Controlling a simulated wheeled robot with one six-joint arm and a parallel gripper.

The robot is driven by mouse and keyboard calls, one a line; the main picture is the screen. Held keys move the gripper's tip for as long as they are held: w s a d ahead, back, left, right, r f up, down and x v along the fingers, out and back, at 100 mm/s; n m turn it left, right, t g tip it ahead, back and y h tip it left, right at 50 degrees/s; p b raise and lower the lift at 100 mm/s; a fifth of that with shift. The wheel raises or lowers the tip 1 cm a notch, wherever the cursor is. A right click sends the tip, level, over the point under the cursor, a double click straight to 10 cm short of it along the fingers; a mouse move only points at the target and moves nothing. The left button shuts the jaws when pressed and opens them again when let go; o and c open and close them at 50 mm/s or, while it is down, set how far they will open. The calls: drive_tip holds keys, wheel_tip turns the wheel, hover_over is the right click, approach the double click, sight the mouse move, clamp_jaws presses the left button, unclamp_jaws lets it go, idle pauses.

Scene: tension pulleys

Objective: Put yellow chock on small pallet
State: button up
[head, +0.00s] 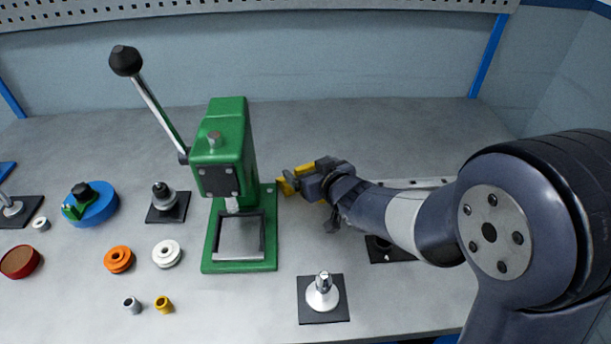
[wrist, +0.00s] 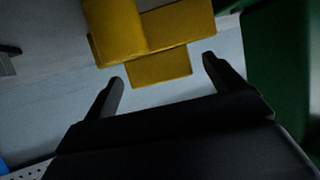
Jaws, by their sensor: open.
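The yellow chock (head: 284,187) is right of the green press, partly hidden by my gripper (head: 300,183) in the head view. In the wrist view the yellow chock (wrist: 160,66) is a stepped block at the top, its narrow lower part lying between the fingertips. My gripper (wrist: 166,84) is open there, with a visible gap on each side of that part. I cannot tell whether the chock rests on the table. I cannot make out a small pallet for certain in either view.
The green press (head: 226,150) stands close left of my gripper, its lever reaching up left. A white-based post (head: 322,292) is in front. Orange (head: 119,259) and white pulleys (head: 167,253) lie left. A pale metal strip (head: 420,183) shows behind my arm. The back table is clear.

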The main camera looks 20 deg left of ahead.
drive_tip(key=shift+x, duration=1.7)
drive_tip(key=shift+c, duration=0.3)
drive_tip(key=c, duration=1.1)
drive_tip(key=shift+r, duration=0.1)
drive_tip(key=shift+c, duration=0.7)
